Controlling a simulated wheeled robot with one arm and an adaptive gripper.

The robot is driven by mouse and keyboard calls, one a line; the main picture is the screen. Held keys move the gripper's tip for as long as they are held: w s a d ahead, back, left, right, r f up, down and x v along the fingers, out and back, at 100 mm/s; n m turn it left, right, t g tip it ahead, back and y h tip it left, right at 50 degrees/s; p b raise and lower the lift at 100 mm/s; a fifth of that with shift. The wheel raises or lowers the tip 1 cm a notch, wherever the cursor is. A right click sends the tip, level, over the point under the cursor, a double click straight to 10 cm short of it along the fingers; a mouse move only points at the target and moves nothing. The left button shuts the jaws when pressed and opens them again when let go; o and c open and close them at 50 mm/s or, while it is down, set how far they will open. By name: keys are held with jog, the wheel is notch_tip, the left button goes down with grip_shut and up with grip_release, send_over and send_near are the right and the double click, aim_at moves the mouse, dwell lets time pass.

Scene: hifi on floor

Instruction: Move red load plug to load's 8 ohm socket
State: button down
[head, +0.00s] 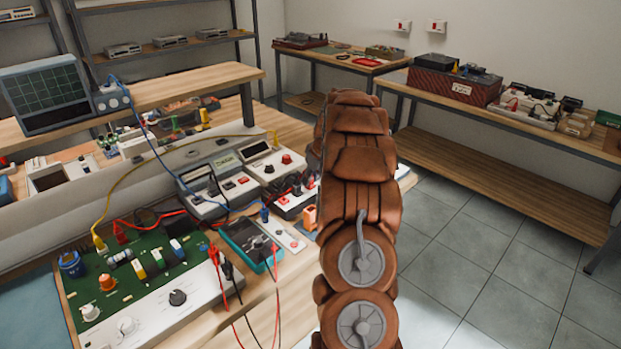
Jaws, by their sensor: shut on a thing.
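My brown segmented arm (352,190) rises through the middle of the head view and reaches over the bench. My gripper is hidden behind it, so what it holds does not show. A white and red box (290,202) with dark and red plugs on top sits just left of the arm, partly covered by it. I cannot read any ohm marking or tell which box is the load. A red plug (120,233) stands at the back of the green circuit board (140,272). Red clips (213,254) with leads hang at the board's right side.
Bench meters (212,187) stand left of the arm, with a teal handheld meter (250,243) in front. Yellow, blue, red and black leads cross the bench. An oscilloscope (45,92) sits on the raised shelf. Tiled floor (480,250) lies open at right.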

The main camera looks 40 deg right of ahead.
jog(key=c, duration=1)
grip_release()
jog(key=shift+o, duration=0.2)
jog(key=shift+r, duration=0.1)
jog(key=w+v, duration=0.1)
jog(key=v, duration=1.5)
jog(key=shift+w+r+p, duration=0.2)
jog(key=shift+r+p, duration=0.25)
jog(key=shift+r, duration=0.1)
